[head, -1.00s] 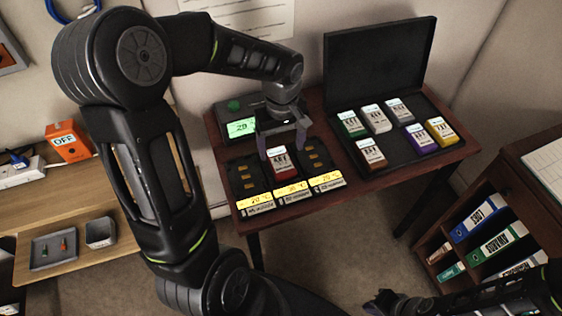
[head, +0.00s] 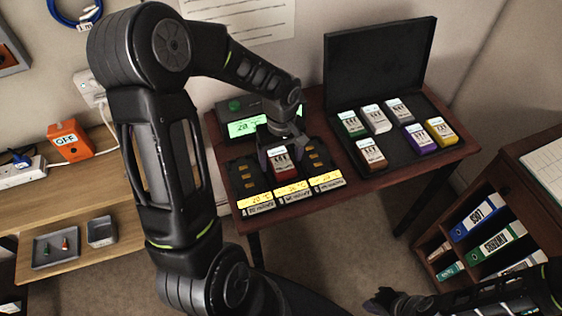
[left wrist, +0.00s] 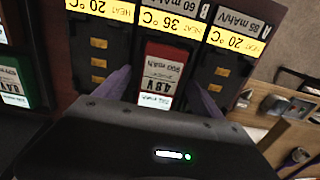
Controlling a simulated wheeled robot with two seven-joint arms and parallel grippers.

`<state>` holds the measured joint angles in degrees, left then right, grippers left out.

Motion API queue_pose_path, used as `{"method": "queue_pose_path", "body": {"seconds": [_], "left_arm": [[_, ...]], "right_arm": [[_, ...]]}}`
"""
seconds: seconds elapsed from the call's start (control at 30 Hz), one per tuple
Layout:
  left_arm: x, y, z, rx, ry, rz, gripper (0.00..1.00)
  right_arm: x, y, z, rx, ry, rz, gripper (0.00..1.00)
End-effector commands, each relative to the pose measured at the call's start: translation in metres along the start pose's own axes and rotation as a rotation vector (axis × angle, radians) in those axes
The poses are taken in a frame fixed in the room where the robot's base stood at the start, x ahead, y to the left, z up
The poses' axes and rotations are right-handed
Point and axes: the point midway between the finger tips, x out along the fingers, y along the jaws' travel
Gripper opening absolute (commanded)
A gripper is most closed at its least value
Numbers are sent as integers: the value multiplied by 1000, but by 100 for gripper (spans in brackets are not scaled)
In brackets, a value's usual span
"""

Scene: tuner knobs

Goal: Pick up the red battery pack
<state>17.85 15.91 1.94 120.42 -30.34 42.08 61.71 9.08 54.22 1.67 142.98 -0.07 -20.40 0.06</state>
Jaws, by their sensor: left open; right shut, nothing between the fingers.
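The red battery pack (head: 281,169) stands in the middle bay of the black charger (head: 238,166), its white label facing up. In the left wrist view the red pack (left wrist: 164,62) reads 4.8 V. My left gripper (head: 281,157) is open, with a purple-grey finger on each side of the pack. In the left wrist view the left gripper's fingers (left wrist: 163,93) straddle the pack; I cannot tell if they touch it. The gripper body hides the pack's near end there. My right gripper (head: 381,302) is shut and empty at the bottom, away from the table.
The charger's side bays are empty. An open black case (head: 387,174) to the right holds several packs, one brownish-red (head: 370,154). A device with a green screen (head: 250,126) stands behind the charger. A binder shelf (head: 432,242) is at right.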

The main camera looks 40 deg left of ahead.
Motion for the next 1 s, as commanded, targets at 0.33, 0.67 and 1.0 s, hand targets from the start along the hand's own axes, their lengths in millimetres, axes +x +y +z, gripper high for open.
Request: {"method": "queue_pose_path", "body": {"seconds": [0.33, 0.67, 1.0], "left_arm": [[0, 0, 0, 0, 0, 0, 78], [0, 0, 0, 0, 0, 0, 57], [0, 0, 0, 0, 0, 0, 29]], "right_arm": [[0, 0, 0, 0, 0, 0, 0], [0, 0, 0, 0, 0, 0, 0], [0, 0, 0, 0, 0, 0, 0]]}}
